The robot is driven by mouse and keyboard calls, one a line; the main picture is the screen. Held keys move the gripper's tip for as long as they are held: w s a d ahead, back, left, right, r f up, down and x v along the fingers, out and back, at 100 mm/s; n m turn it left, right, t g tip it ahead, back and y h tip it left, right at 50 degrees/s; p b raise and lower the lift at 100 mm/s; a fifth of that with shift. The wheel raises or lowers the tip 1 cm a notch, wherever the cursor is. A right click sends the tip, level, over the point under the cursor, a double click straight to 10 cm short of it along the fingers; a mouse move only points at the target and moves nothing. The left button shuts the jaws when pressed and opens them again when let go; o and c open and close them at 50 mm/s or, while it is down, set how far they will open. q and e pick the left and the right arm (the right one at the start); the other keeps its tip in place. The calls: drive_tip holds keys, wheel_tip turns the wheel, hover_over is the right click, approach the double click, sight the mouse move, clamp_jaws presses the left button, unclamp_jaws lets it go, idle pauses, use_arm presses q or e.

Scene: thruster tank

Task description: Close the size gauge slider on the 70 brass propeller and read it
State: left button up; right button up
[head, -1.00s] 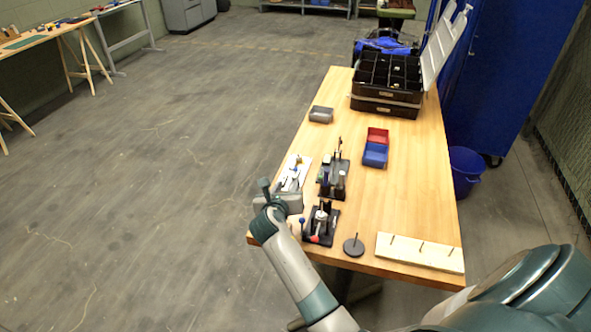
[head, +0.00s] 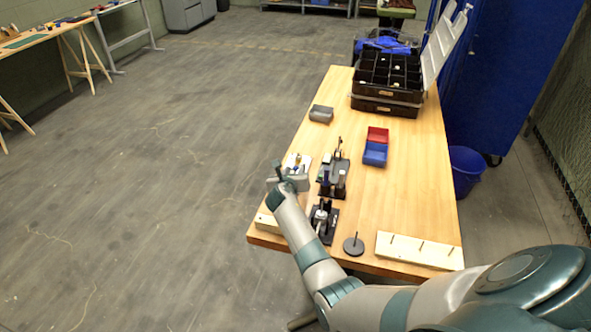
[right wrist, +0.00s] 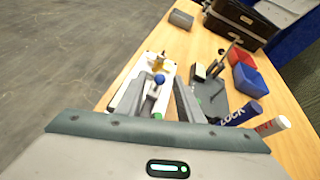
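The size gauge appears to be the white plate (right wrist: 158,66) at the table's left side. It also shows in the head view (head: 299,160), partly hidden by my right gripper. A yellow brass-coloured part (right wrist: 157,60), likely the propeller, sits on it. A round blue knob (right wrist: 158,79) stands nearer me, probably on the slider. My right gripper (right wrist: 163,83) is open, its fingers on either side of the knob in the right wrist view. Contact cannot be told. In the head view the right gripper (head: 286,177) is over the plate's near end. My left gripper is out of view.
A black fixture (head: 333,175) stands close right of the gauge, another (head: 322,220) nearer me. Beyond are red (head: 377,135) and blue bins (head: 375,154), a grey bin (head: 321,114) and a black organizer (head: 388,85). The table's middle right is clear.

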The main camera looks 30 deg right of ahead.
drive_tip(key=shift+x, duration=1.3)
clamp_jaws()
